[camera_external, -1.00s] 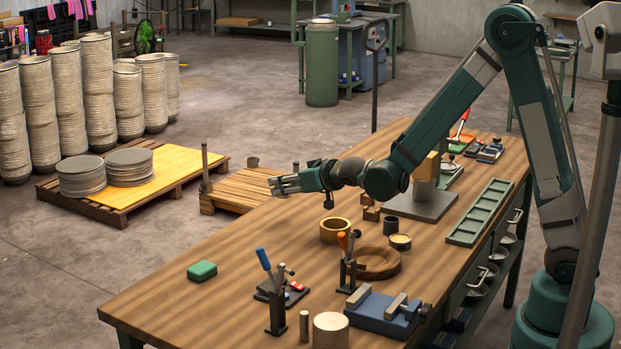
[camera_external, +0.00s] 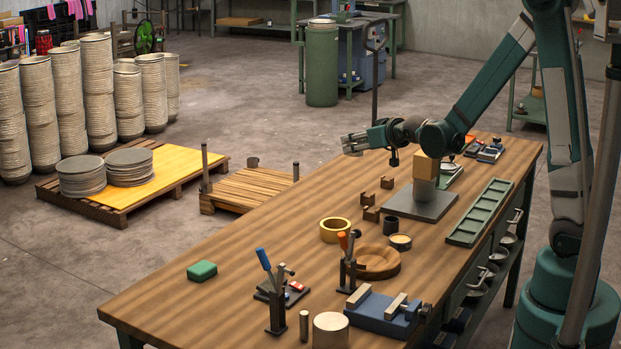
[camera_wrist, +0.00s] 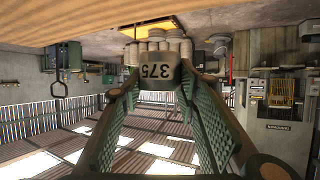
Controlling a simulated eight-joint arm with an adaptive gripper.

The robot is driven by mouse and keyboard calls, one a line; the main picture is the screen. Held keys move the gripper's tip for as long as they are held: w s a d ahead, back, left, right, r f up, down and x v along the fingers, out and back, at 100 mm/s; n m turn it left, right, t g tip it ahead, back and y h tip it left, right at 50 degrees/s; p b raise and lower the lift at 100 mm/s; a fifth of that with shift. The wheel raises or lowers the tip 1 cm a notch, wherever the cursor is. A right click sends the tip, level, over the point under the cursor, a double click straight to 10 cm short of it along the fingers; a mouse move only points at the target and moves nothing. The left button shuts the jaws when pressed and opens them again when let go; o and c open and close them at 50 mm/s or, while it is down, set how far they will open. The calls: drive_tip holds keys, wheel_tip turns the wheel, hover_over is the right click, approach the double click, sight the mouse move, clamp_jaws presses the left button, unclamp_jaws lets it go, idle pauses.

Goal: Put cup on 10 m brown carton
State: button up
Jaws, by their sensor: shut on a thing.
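My gripper (camera_external: 350,144) hangs over the far left part of the bench. I cannot tell whether this piece is the cup. A small dark cup-like thing (camera_external: 391,225) stands on the bench beside a tin. Several small brown blocks or boxes (camera_external: 387,182) lie on the bench below my gripper, to its right. No lettering can be read on them, so I cannot tell which is the 10 m brown carton.
A wooden bench (camera_external: 235,247) carries a tape roll (camera_external: 334,230), a brown ring (camera_external: 377,262), clamps (camera_external: 281,290), a blue vise (camera_external: 385,312), a green tray (camera_external: 480,212) and a grey stand with a tan block (camera_external: 426,168). The bench's left middle is mostly clear.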

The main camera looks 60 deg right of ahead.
wheel_tip(320, 180, up, 9)
drive_tip(key=m+g+h+p, duration=0.1)
drive_tip(key=m+h+p, duration=0.1)
drive_tip(key=p, duration=0.5)
hover_over(426, 165)
drive_tip(key=w+d, duration=0.2)
drive_tip(key=d, duration=0.1)
drive_tip(key=shift+s+d+r+h, duration=0.15)
drive_tip(key=shift+s+h, duration=0.15)
drive_tip(key=shift+s, duration=0.2)
drive_tip(key=shift+f, duration=3)
drive_tip(key=shift+f+b, duration=0.45)
drive_tip(key=shift+f, duration=1.6)
drive_tip(key=shift+f, duration=0.2)
drive_tip(key=o, duration=0.8)
